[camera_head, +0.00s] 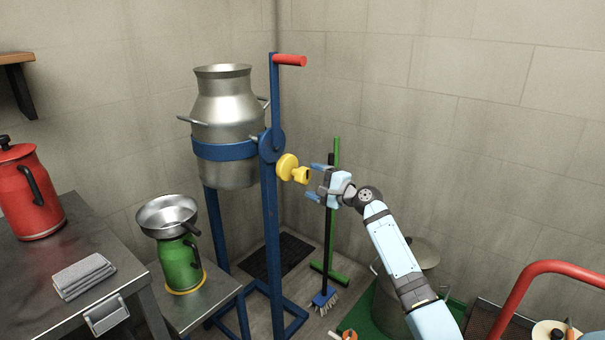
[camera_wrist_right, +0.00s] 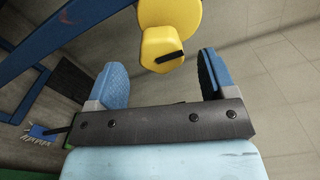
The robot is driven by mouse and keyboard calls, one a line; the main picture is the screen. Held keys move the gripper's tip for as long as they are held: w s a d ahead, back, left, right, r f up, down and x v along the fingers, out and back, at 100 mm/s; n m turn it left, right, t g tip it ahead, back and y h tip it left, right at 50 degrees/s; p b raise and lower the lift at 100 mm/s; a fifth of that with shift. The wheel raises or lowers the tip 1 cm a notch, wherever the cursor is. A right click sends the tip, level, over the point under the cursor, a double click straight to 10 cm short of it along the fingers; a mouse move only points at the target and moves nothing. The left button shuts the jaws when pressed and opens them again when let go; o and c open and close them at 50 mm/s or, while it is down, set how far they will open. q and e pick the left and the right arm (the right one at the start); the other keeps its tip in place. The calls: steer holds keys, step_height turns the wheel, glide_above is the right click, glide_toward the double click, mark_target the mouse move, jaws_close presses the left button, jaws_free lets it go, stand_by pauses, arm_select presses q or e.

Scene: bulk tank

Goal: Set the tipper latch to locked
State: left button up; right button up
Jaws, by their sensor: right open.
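The tipper is a blue frame (camera_head: 271,215) holding a steel milk can (camera_head: 225,110) upright in a blue band. The yellow latch knob (camera_head: 300,175) sticks out from a yellow disc (camera_head: 286,166) on the frame's post, below the blue pivot plate. My right gripper (camera_head: 315,182) is open and just right of the knob, apart from it. In the right wrist view the yellow knob (camera_wrist_right: 162,48), with a dark mark on its face, lies ahead of and between the open blue fingers (camera_wrist_right: 160,82). My left gripper is not in view.
A red handle (camera_head: 290,60) tops the post. A green can (camera_head: 181,262) with a steel bowl (camera_head: 168,214) stands on a low table at left. A green squeegee (camera_head: 334,210) and a brush (camera_head: 325,299) stand behind my right gripper. The right wall is bare.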

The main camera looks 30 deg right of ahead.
arm_select(q)
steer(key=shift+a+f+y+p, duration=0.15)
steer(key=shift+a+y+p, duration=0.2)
steer(key=shift+p, duration=0.3)
arm_select(e)
steer(key=v, duration=0.8)
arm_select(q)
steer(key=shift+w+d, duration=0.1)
